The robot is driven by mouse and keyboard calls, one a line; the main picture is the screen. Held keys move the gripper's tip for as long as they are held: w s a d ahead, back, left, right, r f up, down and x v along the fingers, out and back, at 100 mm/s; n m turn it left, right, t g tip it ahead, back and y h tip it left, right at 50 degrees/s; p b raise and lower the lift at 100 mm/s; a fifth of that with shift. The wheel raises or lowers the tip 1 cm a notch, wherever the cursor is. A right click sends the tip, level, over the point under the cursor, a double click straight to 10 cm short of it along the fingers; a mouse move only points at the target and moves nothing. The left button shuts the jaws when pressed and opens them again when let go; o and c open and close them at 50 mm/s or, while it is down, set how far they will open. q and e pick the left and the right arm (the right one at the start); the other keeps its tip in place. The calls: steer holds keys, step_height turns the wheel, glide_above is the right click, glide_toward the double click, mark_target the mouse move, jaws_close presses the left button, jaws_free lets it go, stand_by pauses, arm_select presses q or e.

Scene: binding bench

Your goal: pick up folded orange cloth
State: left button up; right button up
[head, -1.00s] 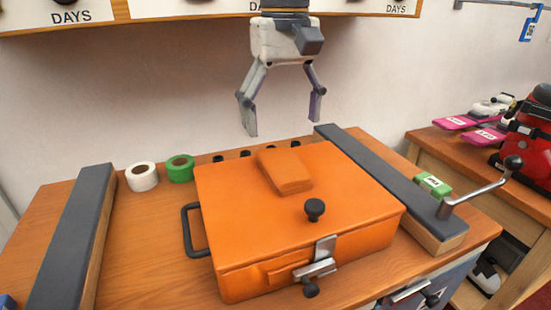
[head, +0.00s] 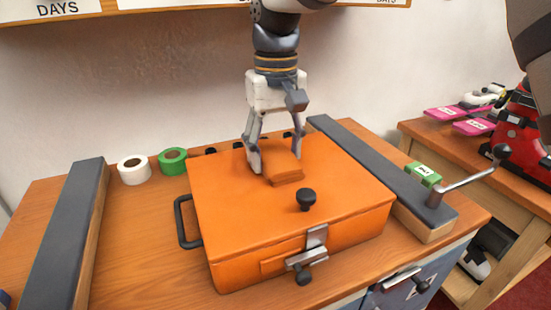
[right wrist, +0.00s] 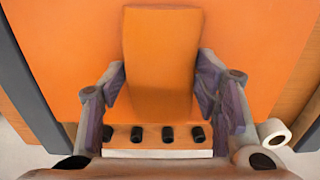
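The folded orange cloth (head: 285,170) lies flat on the lid of the orange box (head: 235,215), behind the black knob. My right gripper (head: 276,160) points down over the lid from the back, one finger on each side of the cloth. In the right wrist view the cloth (right wrist: 160,60) fills the space between the fingertips (right wrist: 160,75), which meet its long edges, so the gripper looks shut on it. The cloth shows no clear lift off the lid. The left finger hides part of the cloth in the head view. My left gripper is not in view.
The black knob (head: 306,199) stands up from the lid in front of the cloth. Dark-topped rails (head: 70,230) and (head: 380,170) flank the box. White tape (head: 134,171) and green tape (head: 173,161) stand at the back left. A crank handle (head: 470,180) rises at right.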

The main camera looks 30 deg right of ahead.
mark_target(275, 153)
step_height(275, 153, up, 3)
steer(key=shift+w, duration=0.1)
steer(key=s+r, duration=0.1)
steer(key=a+r, duration=0.1)
steer(key=s+a+r, duration=0.1)
steer(key=r, duration=0.1)
steer(key=shift+s+r, duration=0.1)
steer(key=shift+s, duration=0.25)
steer(key=s+a+r, duration=0.5)
steer(key=s+a, duration=0.1)
steer(key=s, duration=0.2)
steer(key=shift+s+a+r, duration=0.2)
steer(key=shift+s+r, duration=0.05)
steer(key=shift+r, duration=0.1)
steer(key=shift+o, duration=0.6)
steer(key=shift+c, duration=0.5)
